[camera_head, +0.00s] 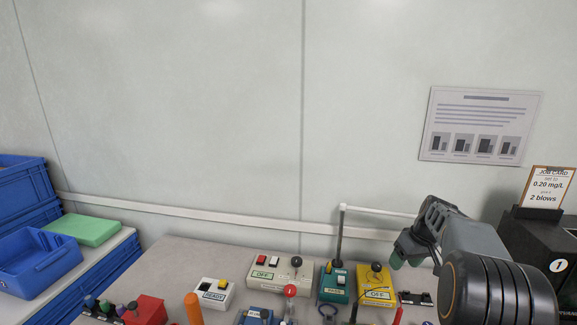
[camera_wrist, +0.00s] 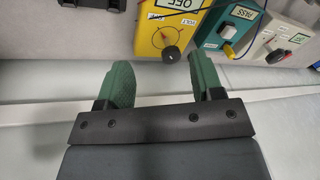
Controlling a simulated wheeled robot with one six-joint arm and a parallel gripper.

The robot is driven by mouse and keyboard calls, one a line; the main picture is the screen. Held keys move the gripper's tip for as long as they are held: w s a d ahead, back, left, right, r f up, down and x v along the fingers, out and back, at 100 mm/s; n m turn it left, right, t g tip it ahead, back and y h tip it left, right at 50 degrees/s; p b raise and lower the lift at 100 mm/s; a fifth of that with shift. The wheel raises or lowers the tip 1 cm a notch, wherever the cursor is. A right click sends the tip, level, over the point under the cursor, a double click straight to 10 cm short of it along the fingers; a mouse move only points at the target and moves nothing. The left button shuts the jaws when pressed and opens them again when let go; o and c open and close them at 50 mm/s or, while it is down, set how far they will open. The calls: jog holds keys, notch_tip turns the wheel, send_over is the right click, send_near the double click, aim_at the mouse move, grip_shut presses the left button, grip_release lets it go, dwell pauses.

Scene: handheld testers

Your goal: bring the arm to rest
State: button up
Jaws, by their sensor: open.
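My gripper (camera_head: 412,255) is over the back right of the bench in the head view, with my arm reaching in from the right. In the wrist view my gripper (camera_wrist: 162,78) has its two green fingers apart with nothing between them. A yellow tester (camera_head: 378,285) stands on the bench near the gripper in the head view. In the wrist view the yellow tester (camera_wrist: 172,22), with a dial and an OFF label, appears past the fingertips, apart from them as far as I can tell. My arm hides part of the bench's right side.
A teal tester (camera_head: 335,284), a white-grey OFF box (camera_head: 279,268) and a READY box (camera_head: 216,293) line the bench. A post with a rail (camera_head: 340,235) stands near my gripper. A black machine (camera_head: 533,245) with a job card (camera_head: 549,188) is right. Blue crates (camera_head: 38,262) are left.

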jog(key=s+a+r+m+t+h+p, duration=0.1)
jog(key=s+a+r+p, duration=0.3)
jog(key=s+a, duration=0.4)
jog(key=s+a+r+m+t+h+p, duration=0.1)
jog(key=s+a+r+m+p, duration=0.1)
jog(key=s+a+r+p, duration=0.3)
jog(key=shift+s+a+r, duration=0.7)
jog(key=shift+s+a, duration=1.3)
jog(key=shift+s, duration=3.3)
